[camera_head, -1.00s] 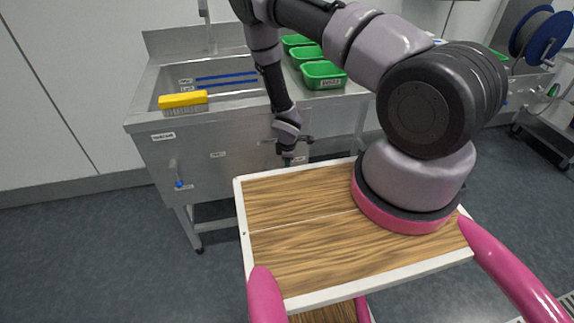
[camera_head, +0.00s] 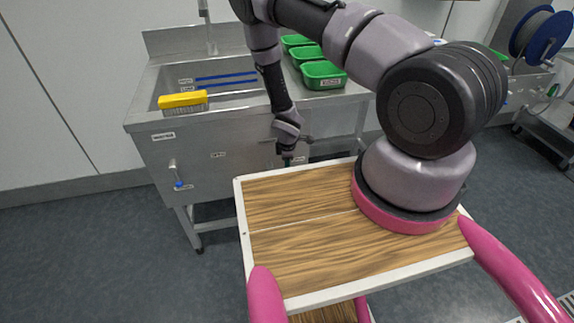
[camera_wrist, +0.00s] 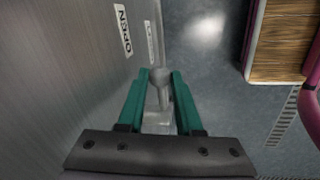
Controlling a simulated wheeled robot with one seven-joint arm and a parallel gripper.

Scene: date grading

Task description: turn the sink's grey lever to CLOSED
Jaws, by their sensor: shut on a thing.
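The sink (camera_head: 215,170) is a steel unit with a front panel at the left of the head view. My gripper (camera_head: 287,161) is low against the right part of that panel, and the lever there is hidden in the head view. In the wrist view my gripper (camera_wrist: 158,78) has its two green fingers on either side of the grey lever (camera_wrist: 162,98), shut on it. A second label (camera_wrist: 151,42) is too slanted to read.
A blue-tipped lever (camera_head: 178,182) is at the panel's left. A yellow brush (camera_head: 183,100) lies on the sink's front rim. Green bins (camera_head: 323,75) stand on the counter to the right. My wooden-topped base is close in front of the sink.

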